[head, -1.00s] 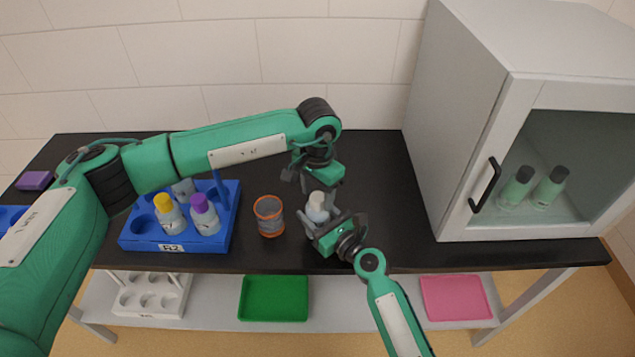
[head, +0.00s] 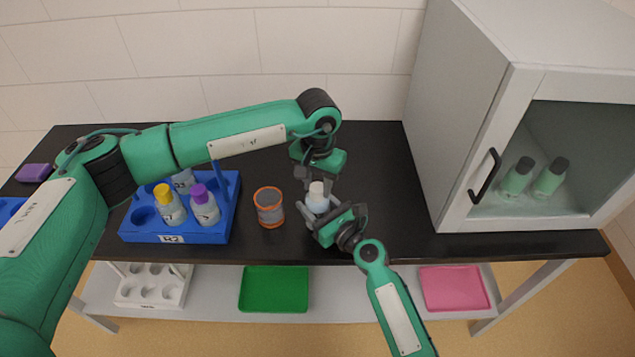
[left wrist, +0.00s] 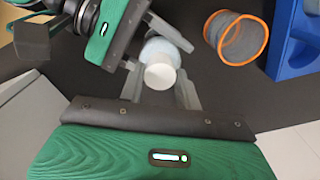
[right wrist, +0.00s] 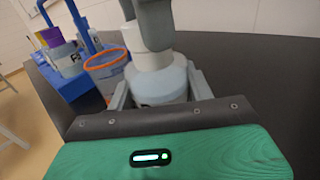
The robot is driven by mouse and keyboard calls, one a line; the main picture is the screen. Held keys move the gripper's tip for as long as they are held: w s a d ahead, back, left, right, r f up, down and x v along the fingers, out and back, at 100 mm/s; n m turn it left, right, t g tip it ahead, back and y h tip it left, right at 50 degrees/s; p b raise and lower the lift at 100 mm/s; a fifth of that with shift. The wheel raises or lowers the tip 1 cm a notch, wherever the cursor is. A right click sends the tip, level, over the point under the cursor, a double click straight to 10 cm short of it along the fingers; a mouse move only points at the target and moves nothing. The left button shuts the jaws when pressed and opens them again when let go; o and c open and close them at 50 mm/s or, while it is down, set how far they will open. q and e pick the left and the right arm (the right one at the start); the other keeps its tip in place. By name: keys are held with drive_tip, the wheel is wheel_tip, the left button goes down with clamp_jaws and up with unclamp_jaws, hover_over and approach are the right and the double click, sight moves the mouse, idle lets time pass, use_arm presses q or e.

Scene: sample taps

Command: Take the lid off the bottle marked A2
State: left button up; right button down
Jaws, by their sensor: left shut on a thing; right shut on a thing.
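A pale blue bottle (head: 317,204) with a white lid (head: 317,187) stands upright near the table's front edge. The bottle (right wrist: 163,85) also shows in the right wrist view, where its mark is too hidden to read. My right gripper (head: 318,212) is shut around the bottle's body from the front right. My left gripper (head: 316,184) points down from above and is shut on the white lid. The lid shows in the left wrist view (left wrist: 160,75) between the left fingers. In the right wrist view the left fingers hide the lid's top.
An orange-rimmed cup (head: 269,208) stands just left of the bottle. A blue rack (head: 205,236) with yellow- and purple-capped bottles is farther left. A white cabinet (head: 455,130) with two green bottles stands at right. Green (head: 274,290) and pink (head: 454,290) trays lie on the shelf below.

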use_arm(q)
drive_tip(key=n, duration=2.2)
drive_tip(key=shift+r, duration=0.1)
drive_tip(key=n, duration=1.2)
drive_tip(key=shift+n, duration=0.4)
drive_tip(key=n, duration=0.4)
drive_tip(key=shift+n, duration=0.4)
drive_tip(key=n, duration=1.1)
drive_tip(key=shift+r, duration=0.3)
